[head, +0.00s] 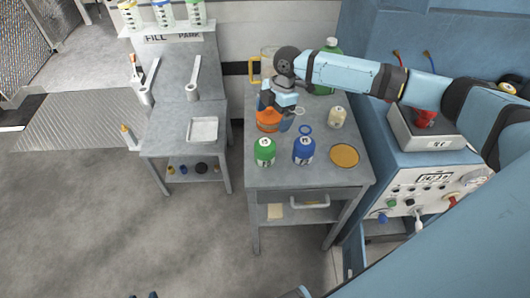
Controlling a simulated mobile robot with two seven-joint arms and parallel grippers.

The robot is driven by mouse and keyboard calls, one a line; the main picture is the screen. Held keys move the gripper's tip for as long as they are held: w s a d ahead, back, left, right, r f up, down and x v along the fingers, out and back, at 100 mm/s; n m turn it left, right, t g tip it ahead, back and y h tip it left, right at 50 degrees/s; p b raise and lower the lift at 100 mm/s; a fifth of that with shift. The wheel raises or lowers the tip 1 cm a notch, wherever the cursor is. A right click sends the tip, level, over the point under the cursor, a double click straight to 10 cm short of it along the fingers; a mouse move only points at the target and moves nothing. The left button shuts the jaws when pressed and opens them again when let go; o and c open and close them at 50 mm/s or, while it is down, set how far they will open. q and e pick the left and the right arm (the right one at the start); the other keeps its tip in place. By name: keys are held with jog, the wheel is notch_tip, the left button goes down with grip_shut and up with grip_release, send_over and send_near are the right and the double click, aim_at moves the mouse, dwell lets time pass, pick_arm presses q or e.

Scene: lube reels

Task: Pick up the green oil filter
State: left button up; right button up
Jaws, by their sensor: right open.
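The green oil filter (264,153), a short canister with a white top label, stands upright near the front left of the grey workbench (290,180). My right gripper (275,112) is open behind it, at the orange canister (268,126), and partly covers that canister. The picture is too small to tell whether the fingers touch the orange canister. The gripper is apart from the green filter.
A blue canister (304,153) stands right of the green filter, with a blue ring (305,130) behind it. A cream canister (336,118), a gold disc (344,156) and a green jug (326,72) are also on the bench. A side table holds a tray (203,130).

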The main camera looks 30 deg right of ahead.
aim_at(267, 141)
jog(key=x, duration=0.7)
jog(key=shift+r, duration=0.1)
jog(key=shift+s+p+x, duration=0.15)
jog(key=shift+p+x, duration=0.25)
jog(key=shift+x, duration=1)
jog(key=shift+s+p+x, duration=0.15)
jog(key=shift+p+x, duration=0.25)
jog(key=shift+x, duration=1)
jog(key=shift+r, duration=0.1)
jog(key=shift+c, duration=0.5)
jog(key=c, duration=1)
